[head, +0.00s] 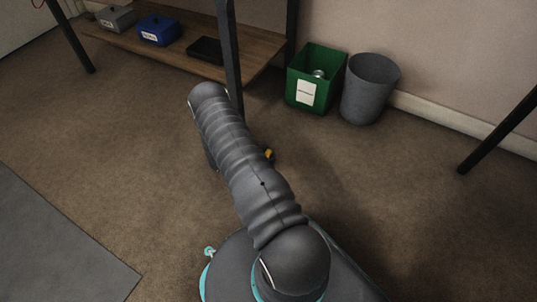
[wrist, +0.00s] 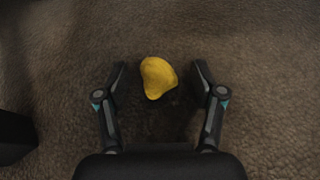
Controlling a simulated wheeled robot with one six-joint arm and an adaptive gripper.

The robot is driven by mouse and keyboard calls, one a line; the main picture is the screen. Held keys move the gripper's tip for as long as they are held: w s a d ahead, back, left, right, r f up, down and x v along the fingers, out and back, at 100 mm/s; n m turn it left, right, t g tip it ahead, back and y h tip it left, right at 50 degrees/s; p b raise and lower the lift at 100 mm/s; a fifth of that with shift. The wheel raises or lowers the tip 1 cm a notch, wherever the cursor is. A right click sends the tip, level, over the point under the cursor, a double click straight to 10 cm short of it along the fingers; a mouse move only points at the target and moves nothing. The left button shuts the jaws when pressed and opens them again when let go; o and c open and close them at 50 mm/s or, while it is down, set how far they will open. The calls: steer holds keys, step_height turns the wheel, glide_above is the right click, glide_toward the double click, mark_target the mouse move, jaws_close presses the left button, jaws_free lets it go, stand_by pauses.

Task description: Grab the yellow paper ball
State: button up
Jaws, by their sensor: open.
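The yellow paper ball (wrist: 158,78) lies on the brown carpet in the wrist view, between and slightly beyond the fingertips of my gripper (wrist: 160,75). The fingers are apart, one on each side of the ball, with a gap on both sides. In the head view only a small yellow bit of the ball (head: 268,153) shows beside my arm, which hides the rest. My gripper is mostly hidden behind my arm there.
A green bin (head: 300,92) with a white label and a grey bin (head: 368,90) stand by the wall. A wooden shelf (head: 180,55) holds boxes. A dark table leg (head: 230,60) rises behind my arm. A dark block (wrist: 14,138) is at the wrist view's left edge.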

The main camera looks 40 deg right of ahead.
steer(key=c, duration=0.7)
